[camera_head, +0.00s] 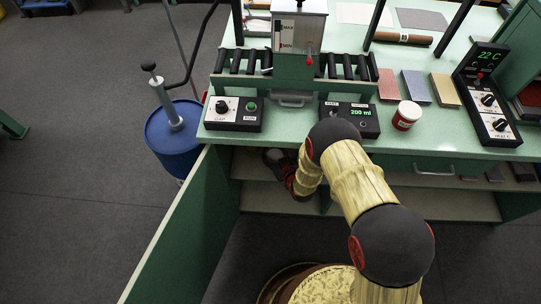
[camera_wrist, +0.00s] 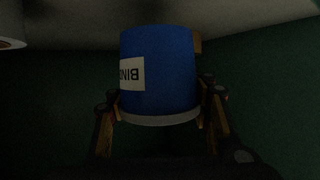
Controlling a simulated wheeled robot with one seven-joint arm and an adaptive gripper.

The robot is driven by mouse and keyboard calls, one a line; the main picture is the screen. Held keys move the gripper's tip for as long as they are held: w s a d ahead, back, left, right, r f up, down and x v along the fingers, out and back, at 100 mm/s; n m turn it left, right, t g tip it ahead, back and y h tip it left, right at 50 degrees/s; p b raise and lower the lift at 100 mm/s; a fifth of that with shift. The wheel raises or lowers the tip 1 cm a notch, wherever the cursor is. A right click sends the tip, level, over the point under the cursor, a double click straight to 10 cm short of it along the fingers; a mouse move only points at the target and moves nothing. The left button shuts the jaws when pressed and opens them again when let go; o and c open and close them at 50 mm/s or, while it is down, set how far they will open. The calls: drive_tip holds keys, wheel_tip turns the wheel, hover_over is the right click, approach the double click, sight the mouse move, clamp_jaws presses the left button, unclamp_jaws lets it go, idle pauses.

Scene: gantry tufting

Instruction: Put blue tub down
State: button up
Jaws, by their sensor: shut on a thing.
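The blue tub (camera_wrist: 172,68) is in the middle of the wrist view, with a white label on its side that reads upside down in the picture and a pale band at its lower edge there. My gripper (camera_wrist: 160,108) is shut on it, one finger at each side. In the head view my arm reaches under the bench top toward the open shelves (camera_head: 262,166). I cannot tell whether the tub touches the shelf.
A pale round object (camera_wrist: 10,42) shows at the wrist view's left edge. A green side panel (camera_head: 185,232) borders the shelves. On the bench top (camera_head: 222,62) above stand a red-and-white cup (camera_head: 406,115) and control boxes. A blue drum (camera_head: 172,150) stands left.

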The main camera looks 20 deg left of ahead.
sight(270, 155)
wheel_tip(270, 155, down, 3)
drive_tip(key=shift+f+b, duration=0.1)
drive_tip(key=shift+b, duration=0.4)
drive_tip(key=o, duration=0.8)
drive_tip(key=shift+f, duration=0.1)
drive_tip(key=o, duration=0.7)
drive_tip(key=shift+o, duration=0.2)
